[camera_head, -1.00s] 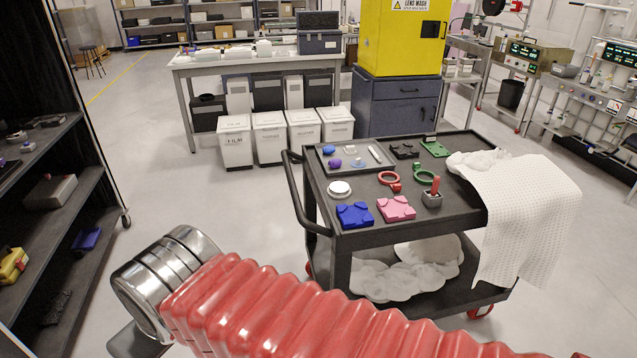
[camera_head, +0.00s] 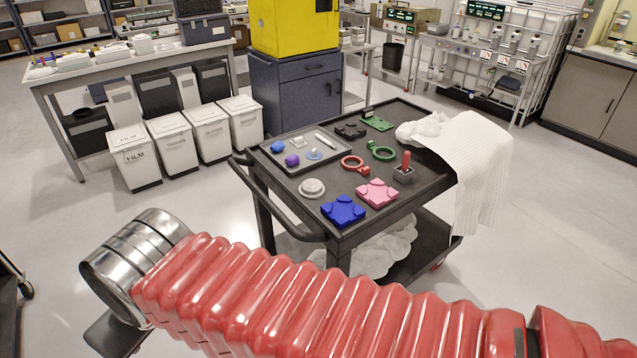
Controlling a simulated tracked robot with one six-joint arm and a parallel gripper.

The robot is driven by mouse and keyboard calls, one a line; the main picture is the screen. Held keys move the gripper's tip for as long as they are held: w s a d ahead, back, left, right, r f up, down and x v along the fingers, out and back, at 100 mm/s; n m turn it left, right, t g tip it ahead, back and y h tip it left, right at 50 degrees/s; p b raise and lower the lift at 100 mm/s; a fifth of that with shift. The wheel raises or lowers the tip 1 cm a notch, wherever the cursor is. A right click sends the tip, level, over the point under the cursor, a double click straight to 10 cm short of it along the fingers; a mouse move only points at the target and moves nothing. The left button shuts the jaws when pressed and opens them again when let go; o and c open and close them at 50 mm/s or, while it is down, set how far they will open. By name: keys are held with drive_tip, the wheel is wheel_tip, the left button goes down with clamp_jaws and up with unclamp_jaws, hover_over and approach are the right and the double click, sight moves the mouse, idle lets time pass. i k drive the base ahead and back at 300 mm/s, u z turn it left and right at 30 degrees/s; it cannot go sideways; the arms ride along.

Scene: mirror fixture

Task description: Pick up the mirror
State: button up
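A small round pale disc with a silvery rim, which looks like the mirror (camera_head: 312,188), lies flat on the front left part of the black cart's top (camera_head: 290,210). It is behind a blue fixture block (camera_head: 343,211) and apart from it. My red ribbed arm with a metal end crosses the bottom of the view, in front of the cart and well apart from the disc. The fingers of my gripper do not show.
On the cart are a pink block (camera_head: 377,193), red (camera_head: 355,164) and green (camera_head: 381,151) ring-shaped tools, a red-handled piece (camera_head: 404,167) and a small-parts tray (camera_head: 270,157). A white cloth (camera_head: 470,165) hangs over the right side. White bins (camera_head: 133,157) stand behind left. Floor is clear at right.

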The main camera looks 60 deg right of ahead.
sight(311, 186)
drive_tip(key=z, duration=0.4)
drive_tip(key=i, duration=0.55)
drive_tip(key=z, duration=0.7)
drive_tip(key=i, duration=0.55)
drive_tip(key=z, duration=0.35)
